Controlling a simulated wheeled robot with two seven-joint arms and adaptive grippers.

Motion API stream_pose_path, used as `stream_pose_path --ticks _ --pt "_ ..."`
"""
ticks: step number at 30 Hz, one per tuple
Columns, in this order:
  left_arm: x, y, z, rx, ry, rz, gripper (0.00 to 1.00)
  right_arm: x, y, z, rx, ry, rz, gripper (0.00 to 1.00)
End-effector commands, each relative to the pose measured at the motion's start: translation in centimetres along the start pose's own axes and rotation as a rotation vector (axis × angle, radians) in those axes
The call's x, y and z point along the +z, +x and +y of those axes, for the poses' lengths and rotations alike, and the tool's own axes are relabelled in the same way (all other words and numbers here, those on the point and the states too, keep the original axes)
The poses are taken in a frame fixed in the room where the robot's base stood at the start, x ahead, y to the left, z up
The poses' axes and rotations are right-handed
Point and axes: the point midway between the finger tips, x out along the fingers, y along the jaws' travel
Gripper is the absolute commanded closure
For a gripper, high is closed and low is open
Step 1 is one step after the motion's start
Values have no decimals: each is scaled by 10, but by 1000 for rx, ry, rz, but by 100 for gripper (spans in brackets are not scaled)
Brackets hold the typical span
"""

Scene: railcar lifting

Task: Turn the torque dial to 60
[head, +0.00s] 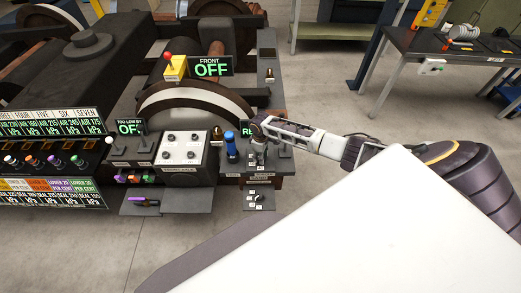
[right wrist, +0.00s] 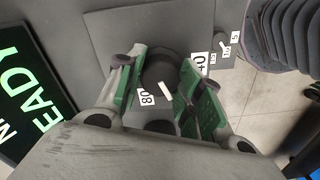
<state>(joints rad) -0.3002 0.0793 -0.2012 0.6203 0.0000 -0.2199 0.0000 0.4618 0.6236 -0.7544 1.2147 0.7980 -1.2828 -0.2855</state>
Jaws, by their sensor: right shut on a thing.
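The torque dial is a dark round knob (right wrist: 158,66) with a white pointer mark, on a grey panel in the right wrist view. A label reading 80 (right wrist: 146,97) is at its lower left and one reading 40 (right wrist: 201,64) at its right. The pointer lies on the side between these labels; no 60 label is visible there. My right gripper (right wrist: 162,58) is shut on the knob, one green-padded finger on each side. In the head view my right gripper (head: 257,136) reaches the console's right end and mostly hides the dial. My left gripper is not in view.
A blue handle (head: 231,145) stands just left of my right gripper. A smaller labelled knob (head: 260,198) is on a lower plate, and a green-lettered sign (right wrist: 30,90) lies close to the left finger. Open floor (head: 325,95) is to the right.

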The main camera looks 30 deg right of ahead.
Motion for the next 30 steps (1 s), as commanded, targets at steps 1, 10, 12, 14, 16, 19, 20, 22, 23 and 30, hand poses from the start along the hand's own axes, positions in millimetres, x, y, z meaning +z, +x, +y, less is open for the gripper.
stream_pose_path --ticks 1,10,12,14,16,19,20,22,23,30 --pt "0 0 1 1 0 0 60 0 0 0 0 3 0 88" --pt "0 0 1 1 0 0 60 0 0 0 0 4 1 88" --pt "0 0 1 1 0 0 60 -1 0 0 0 4 1 61" --pt "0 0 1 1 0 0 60 -1 0 0 0 4 1 54" --pt "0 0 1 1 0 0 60 0 0 0 0 4 1 45" --pt "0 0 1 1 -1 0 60 0 0 0 0 4 1 42" --pt "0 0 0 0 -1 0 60 0 0 0 0 4 1 42" --pt "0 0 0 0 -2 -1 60 0 0 0 0 4 1 42" --pt "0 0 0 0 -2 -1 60 0 0 0 0 4 1 42" --pt "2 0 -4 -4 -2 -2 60 0 -2 0 0 4 0 42"
